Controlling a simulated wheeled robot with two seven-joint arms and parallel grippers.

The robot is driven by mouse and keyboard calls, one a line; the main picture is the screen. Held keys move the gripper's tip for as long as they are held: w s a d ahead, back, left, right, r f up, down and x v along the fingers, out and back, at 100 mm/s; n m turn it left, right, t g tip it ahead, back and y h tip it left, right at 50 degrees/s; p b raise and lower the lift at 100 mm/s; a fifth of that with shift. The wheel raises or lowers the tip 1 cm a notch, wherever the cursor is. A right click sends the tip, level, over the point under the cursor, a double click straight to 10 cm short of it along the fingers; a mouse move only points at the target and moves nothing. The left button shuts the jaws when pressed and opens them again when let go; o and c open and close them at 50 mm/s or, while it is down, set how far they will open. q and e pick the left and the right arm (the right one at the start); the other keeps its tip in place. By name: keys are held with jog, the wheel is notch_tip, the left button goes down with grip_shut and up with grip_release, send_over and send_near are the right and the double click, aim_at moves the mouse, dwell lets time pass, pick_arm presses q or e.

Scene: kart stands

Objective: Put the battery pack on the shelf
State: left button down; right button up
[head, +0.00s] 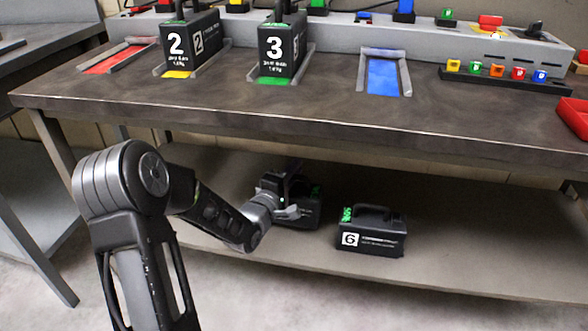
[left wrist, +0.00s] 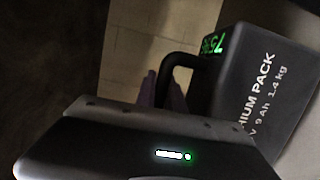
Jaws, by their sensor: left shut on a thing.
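My left gripper (head: 284,192) reaches under the table and is shut on the handle of a dark battery pack (head: 309,213). The pack is at the lower shelf (head: 465,240), largely hidden behind the gripper; I cannot tell whether it touches the shelf. The left wrist view shows this pack (left wrist: 265,95) close up, with white lettering, a green display and a black handle. The gripper fingers (left wrist: 165,90) are at the handle, partly hidden by my gripper body. My right gripper is not in view.
Another battery pack (head: 370,236), marked 6, stands on the shelf just right of the held one. The tabletop (head: 330,110) overhangs the shelf. On it, packs 2 (head: 190,45) and 3 (head: 284,48) stand in bays; the red bay (head: 108,60) and blue bay (head: 382,77) are empty.

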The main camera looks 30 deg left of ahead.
pick_arm(q)
jog(key=shift+w+f+b, duration=0.1)
jog(key=shift+f+b, duration=0.4)
jog(key=shift+f, duration=1.05)
jog(key=c, duration=1.8)
grip_release()
jog(key=shift+f, duration=0.2)
jog(key=o, duration=0.4)
jog(key=shift+c, duration=0.2)
jog(key=shift+r, duration=0.1)
jog(key=shift+r, duration=0.1)
jog(key=s+p, duration=0.2)
jog(key=s, duration=1)
jog(key=shift+d, duration=0.45)
jog(key=shift+s, duration=0.1)
